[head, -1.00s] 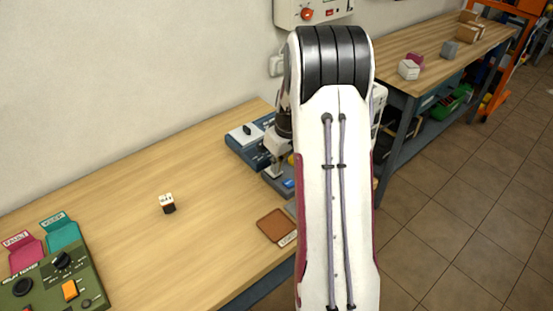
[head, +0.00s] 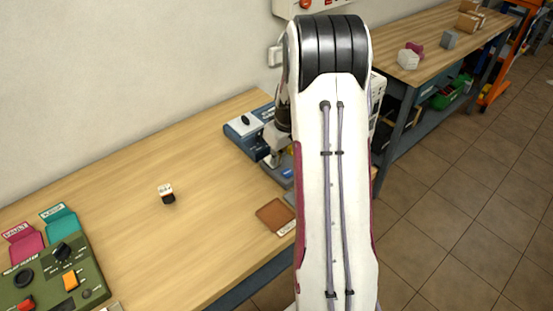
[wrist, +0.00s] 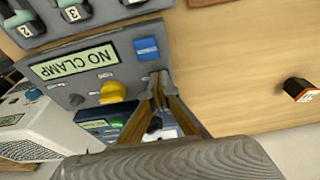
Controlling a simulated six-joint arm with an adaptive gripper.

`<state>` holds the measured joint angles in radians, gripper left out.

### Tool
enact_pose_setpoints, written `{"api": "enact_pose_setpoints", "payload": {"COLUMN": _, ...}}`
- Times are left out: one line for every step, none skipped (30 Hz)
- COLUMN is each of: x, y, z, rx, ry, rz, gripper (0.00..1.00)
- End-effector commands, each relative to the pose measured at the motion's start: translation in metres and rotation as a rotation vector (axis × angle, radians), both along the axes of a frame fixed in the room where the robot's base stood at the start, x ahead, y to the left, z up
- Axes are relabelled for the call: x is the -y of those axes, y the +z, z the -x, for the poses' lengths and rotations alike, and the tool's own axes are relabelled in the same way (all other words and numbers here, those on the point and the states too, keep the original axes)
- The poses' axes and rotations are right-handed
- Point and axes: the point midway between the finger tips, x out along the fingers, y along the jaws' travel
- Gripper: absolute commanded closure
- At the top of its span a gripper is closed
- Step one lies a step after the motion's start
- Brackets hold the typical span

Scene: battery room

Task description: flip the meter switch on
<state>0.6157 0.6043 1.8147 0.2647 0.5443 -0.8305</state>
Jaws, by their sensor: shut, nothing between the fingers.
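A grey panel (wrist: 70,77) labelled "NO CLAMP" fills the upper left of the wrist view. It carries a blue rocker switch (wrist: 147,48) and a yellow knob (wrist: 112,92). My gripper (wrist: 160,80) is shut and empty, its fingertips close to the panel's edge just below the blue switch in the picture; contact cannot be told. In the head view my arm hides most of this panel. Which device is the meter is not readable.
A blue device (head: 240,133) stands on the bench beside the gripper. A small black-and-orange block (head: 167,194) stands mid-bench, and a brown tray (head: 273,214) lies near the front edge. The bench's middle is largely clear.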

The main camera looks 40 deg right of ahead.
Motion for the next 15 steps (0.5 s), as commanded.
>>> {"api": "enact_pose_setpoints", "payload": {"x": 0.000, "y": 0.000, "z": -0.001, "rx": 0.000, "ry": 0.001, "rz": 0.000, "gripper": 1.00}}
{"api": "enact_pose_setpoints", "payload": {"x": 0.000, "y": 0.001, "z": -0.002, "rx": 0.000, "ry": 0.001, "rz": 0.000, "gripper": 1.00}}
{"api": "enact_pose_setpoints", "payload": {"x": 0.000, "y": 0.002, "z": -0.003, "rx": 0.001, "ry": 0.001, "rz": 0.000, "gripper": 1.00}}
{"api": "enact_pose_setpoints", "payload": {"x": 0.000, "y": 0.002, "z": -0.004, "rx": 0.001, "ry": 0.001, "rz": 0.001, "gripper": 1.00}}
{"api": "enact_pose_setpoints", "payload": {"x": 0.000, "y": 0.003, "z": -0.005, "rx": 0.001, "ry": 0.001, "rz": 0.001, "gripper": 1.00}}
{"api": "enact_pose_setpoints", "payload": {"x": 0.000, "y": 0.003, "z": -0.006, "rx": 0.001, "ry": 0.001, "rz": 0.001, "gripper": 1.00}}
{"api": "enact_pose_setpoints", "payload": {"x": 0.000, "y": 0.004, "z": -0.007, "rx": 0.001, "ry": 0.001, "rz": 0.001, "gripper": 1.00}}
{"api": "enact_pose_setpoints", "payload": {"x": 0.000, "y": 0.004, "z": -0.008, "rx": 0.001, "ry": 0.000, "rz": 0.001, "gripper": 1.00}}
{"api": "enact_pose_setpoints", "payload": {"x": 0.000, "y": 0.005, "z": -0.009, "rx": 0.001, "ry": 0.001, "rz": 0.001, "gripper": 1.00}}
{"api": "enact_pose_setpoints", "payload": {"x": 0.000, "y": 0.005, "z": -0.009, "rx": 0.001, "ry": 0.001, "rz": 0.001, "gripper": 1.00}}
{"api": "enact_pose_setpoints", "payload": {"x": 0.000, "y": 0.005, "z": -0.010, "rx": 0.000, "ry": 0.001, "rz": 0.001, "gripper": 1.00}}
{"api": "enact_pose_setpoints", "payload": {"x": 0.000, "y": 0.006, "z": -0.011, "rx": 0.000, "ry": 0.001, "rz": 0.000, "gripper": 1.00}}
{"api": "enact_pose_setpoints", "payload": {"x": 0.000, "y": 0.006, "z": -0.011, "rx": 0.000, "ry": 0.001, "rz": 0.000, "gripper": 1.00}}
{"api": "enact_pose_setpoints", "payload": {"x": 0.000, "y": 0.006, "z": -0.012, "rx": 0.000, "ry": 0.001, "rz": 0.000, "gripper": 1.00}}
{"api": "enact_pose_setpoints", "payload": {"x": 0.000, "y": 0.007, "z": -0.012, "rx": 0.000, "ry": 0.001, "rz": 0.000, "gripper": 1.00}}
